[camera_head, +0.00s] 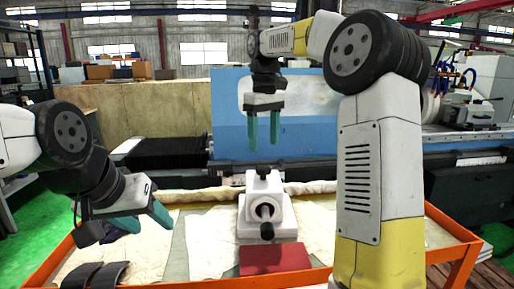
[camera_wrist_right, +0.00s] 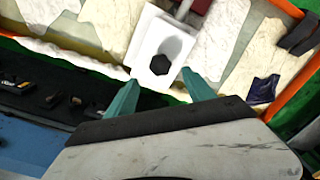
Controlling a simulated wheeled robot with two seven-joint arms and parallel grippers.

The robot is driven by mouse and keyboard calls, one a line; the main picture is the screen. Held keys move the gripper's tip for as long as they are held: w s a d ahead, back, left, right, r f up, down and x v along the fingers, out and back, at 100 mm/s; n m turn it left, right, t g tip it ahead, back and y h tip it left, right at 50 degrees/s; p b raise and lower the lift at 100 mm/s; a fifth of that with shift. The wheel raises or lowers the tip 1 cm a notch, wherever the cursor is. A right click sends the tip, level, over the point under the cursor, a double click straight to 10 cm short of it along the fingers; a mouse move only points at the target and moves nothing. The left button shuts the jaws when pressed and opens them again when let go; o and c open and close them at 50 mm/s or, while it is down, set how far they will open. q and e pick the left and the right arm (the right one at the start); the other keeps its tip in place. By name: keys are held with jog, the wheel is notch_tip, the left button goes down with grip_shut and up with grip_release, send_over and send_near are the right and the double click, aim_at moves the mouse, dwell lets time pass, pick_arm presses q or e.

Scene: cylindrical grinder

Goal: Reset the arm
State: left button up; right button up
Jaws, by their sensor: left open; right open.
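My left gripper (camera_head: 148,222) is open and empty. It hangs low over the left part of the orange-edged table, above a pale cloth. My right gripper (camera_head: 263,146) is open and empty, with its teal fingers pointing down. It is raised in front of the blue machine panel, above and behind the white fixture (camera_head: 248,218) on the table. In the right wrist view the open fingers (camera_wrist_right: 160,80) are apart with nothing between their tips. The white fixture (camera_wrist_right: 177,48) with a dark knob shows beyond them.
The orange table rim (camera_head: 452,226) surrounds pale cloths. A red block (camera_head: 274,258) sits in front of the fixture. Dark curved pieces (camera_head: 95,275) lie at the front left. The blue grinding machine (camera_head: 320,140) stands behind the table. My right arm's links cover part of the right side.

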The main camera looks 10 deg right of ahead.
jog(key=s+d+f+m+t+y, duration=0.1)
jog(key=s+f+m+t, duration=0.2)
jog(key=s, duration=0.9)
jog(key=s+d+f+m+t+y, duration=0.1)
jog(key=s+f+m+t, duration=0.2)
jog(key=s, duration=1)
jog(key=shift+d+f, duration=0.35)
jog(key=shift+f, duration=0.55)
